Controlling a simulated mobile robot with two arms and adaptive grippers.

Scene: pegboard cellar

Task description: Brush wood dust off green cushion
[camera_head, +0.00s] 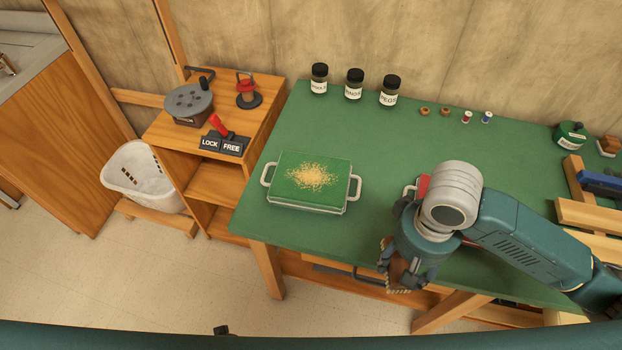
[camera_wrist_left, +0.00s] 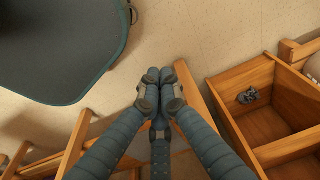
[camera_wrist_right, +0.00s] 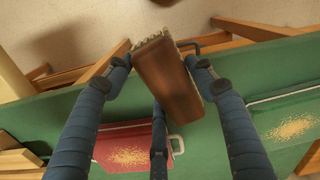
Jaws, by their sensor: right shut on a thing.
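The green cushion (camera_head: 335,171) lies in a pale tray with two side handles (camera_head: 356,188) on the green table. A patch of tan wood dust (camera_head: 312,176) covers its middle; it also shows in the right wrist view (camera_wrist_right: 292,127). My right gripper (camera_head: 405,265) is shut on a wooden brush (camera_wrist_right: 168,75) with pale bristles, at the table's front edge, right of the green cushion and apart from it. My left gripper (camera_wrist_left: 162,90) has its fingers together and empty, above the floor.
A red cushion (camera_wrist_right: 110,146) with dust lies by my right gripper, mostly hidden in the head view. Three dark-lidded jars (camera_head: 354,86) stand at the back. A wooden cabinet (camera_head: 213,182) with a LOCK/FREE lever and a white basket (camera_head: 150,180) are at left.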

